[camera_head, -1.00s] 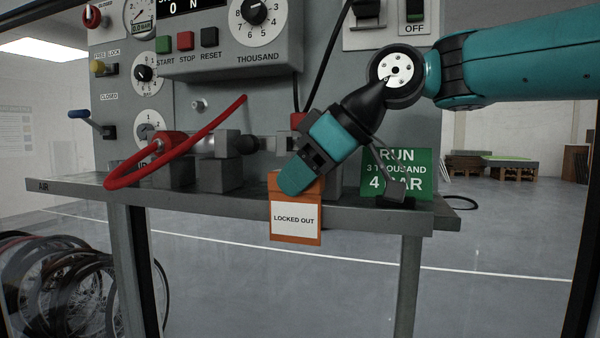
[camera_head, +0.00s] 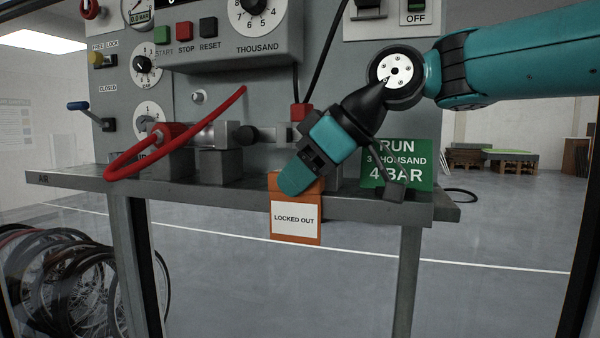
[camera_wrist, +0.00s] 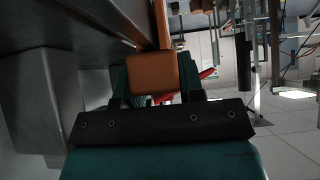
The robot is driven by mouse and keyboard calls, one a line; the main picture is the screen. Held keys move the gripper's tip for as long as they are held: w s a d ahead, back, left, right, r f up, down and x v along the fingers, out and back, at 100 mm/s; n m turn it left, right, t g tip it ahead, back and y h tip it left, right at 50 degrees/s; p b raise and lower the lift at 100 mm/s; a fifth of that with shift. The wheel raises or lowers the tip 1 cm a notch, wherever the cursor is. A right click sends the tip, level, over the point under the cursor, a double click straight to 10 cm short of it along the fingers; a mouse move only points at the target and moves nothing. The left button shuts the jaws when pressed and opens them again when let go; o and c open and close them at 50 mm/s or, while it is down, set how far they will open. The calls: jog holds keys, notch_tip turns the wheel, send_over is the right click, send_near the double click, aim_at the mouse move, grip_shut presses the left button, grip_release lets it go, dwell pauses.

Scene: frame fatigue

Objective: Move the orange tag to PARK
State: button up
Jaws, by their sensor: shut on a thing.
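The orange tag (camera_head: 296,236) with a white "LOCKED OUT" label hangs at the bench's front edge in the head view. My gripper (camera_head: 294,190) is shut on its upper part, with a teal finger covering some of it. In the wrist view the orange tag (camera_wrist: 153,74) sits between the fingers of my gripper (camera_wrist: 155,90). I cannot tell whether the tag touches the bench edge. No place marked PARK is readable in either view.
The grey bench (camera_head: 380,208) carries metal blocks, a red hose (camera_head: 118,160) and a green "RUN" sign (camera_head: 397,163) right of my gripper. A control panel (camera_head: 255,100) with knobs and buttons rises behind. Several wheels (camera_head: 60,280) stand at the lower left.

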jog(key=shift+f, duration=0.2)
jog(key=o, duration=0.9)
jog(key=shift+c, duration=0.2)
jog(key=p+v, duration=0.4)
jog(key=v, duration=1.3)
jog(key=shift+s+d+r, duration=0.1)
jog(key=shift+s+d, duration=0.05)
jog(key=shift+d, duration=0.1)
